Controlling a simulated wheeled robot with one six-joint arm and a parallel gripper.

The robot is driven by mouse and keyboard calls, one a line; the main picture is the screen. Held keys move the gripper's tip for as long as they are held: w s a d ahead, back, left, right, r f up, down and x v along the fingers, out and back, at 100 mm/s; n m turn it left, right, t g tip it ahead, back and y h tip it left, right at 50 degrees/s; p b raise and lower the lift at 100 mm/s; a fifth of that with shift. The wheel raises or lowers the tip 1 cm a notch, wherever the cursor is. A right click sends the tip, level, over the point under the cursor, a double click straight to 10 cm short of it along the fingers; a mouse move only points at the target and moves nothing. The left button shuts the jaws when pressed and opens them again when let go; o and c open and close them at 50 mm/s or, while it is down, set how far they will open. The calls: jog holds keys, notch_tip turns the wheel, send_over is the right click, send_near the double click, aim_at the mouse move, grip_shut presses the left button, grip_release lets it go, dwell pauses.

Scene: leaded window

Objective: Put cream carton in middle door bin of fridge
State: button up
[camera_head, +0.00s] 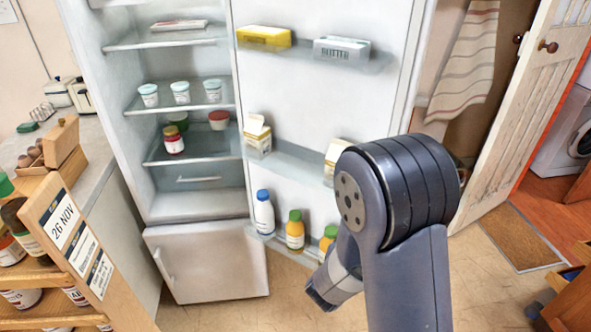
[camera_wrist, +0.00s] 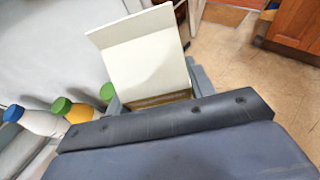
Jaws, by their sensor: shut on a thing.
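A cream-coloured carton (camera_wrist: 148,62) with a folded top stands upright between the fingers of my gripper (camera_wrist: 160,95) in the wrist view, and the gripper is shut on it. In the head view my arm hides the gripper's fingertips and the held carton. The fridge door (camera_head: 320,95) stands open. Its middle bin (camera_head: 292,163) holds a similar carton (camera_head: 258,140) near the left end and another (camera_head: 337,157) farther right, partly covered by my arm. Bare bin shows between those two. My gripper is low, beside the bottles of the bottom bin.
The bottom bin holds a white bottle with a blue cap (camera_head: 264,212) and two orange ones (camera_head: 295,232). A wooden rack (camera_head: 88,245) stands at left.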

jog(key=s+a+r, duration=0.4)
jog(key=a+r, duration=0.2)
jog(key=r, duration=0.2)
jog(key=s+a+r, duration=0.4)
jog(key=a+r, duration=0.2)
jog(key=r, duration=0.3)
jog(key=s+a+r, duration=0.5)
jog(key=a+r, duration=0.1)
jog(key=r, duration=0.3)
jog(key=shift+a+r, duration=0.2)
jog(key=shift+r, duration=0.05)
